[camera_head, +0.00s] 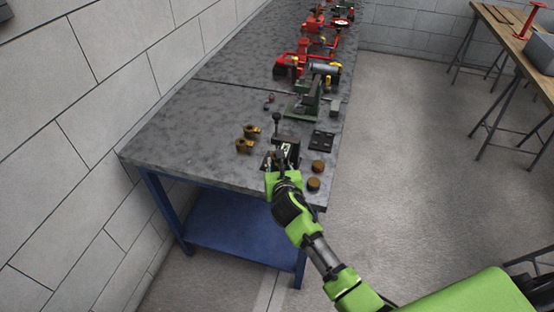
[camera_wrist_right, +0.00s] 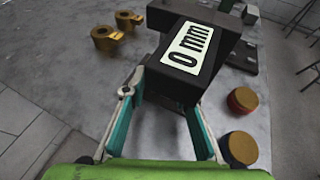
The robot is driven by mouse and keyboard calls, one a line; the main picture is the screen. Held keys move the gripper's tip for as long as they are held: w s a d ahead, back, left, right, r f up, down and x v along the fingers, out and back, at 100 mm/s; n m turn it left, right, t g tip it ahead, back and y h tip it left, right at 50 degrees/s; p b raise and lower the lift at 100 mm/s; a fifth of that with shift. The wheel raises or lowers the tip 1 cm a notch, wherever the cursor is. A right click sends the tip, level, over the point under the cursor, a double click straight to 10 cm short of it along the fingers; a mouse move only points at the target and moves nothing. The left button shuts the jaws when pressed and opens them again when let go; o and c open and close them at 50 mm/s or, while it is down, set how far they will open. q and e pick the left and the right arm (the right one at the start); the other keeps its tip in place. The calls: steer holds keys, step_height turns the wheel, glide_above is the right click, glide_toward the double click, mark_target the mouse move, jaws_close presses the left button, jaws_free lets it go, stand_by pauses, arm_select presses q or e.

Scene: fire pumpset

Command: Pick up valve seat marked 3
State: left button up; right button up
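No marking 3 is readable on any part, so I cannot tell which one is the valve seat marked 3. Two round brown-gold pieces sit at the table's near right edge, one (camera_head: 317,166) farther back and one (camera_head: 313,184) nearer; in the right wrist view they lie right of my fingers, one (camera_wrist_right: 242,101) with a reddish rim, one (camera_wrist_right: 239,149) nearer. My right gripper (camera_wrist_right: 163,98) is open, its fingers spread below a black block (camera_wrist_right: 218,58) with a white label; contact cannot be told. The gripper is partly hidden in the head view. My left gripper is out of view.
Two brass ringed parts (camera_head: 245,145) lie left of the block on the grey table (camera_head: 190,125). A dark flat plate (camera_head: 322,140) lies behind the round pieces. Green and red equipment (camera_head: 306,98) fills the table farther back. A wooden table (camera_head: 510,38) stands far right.

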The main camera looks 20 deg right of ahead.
jaws_close()
steer(key=shift+r, duration=0.15)
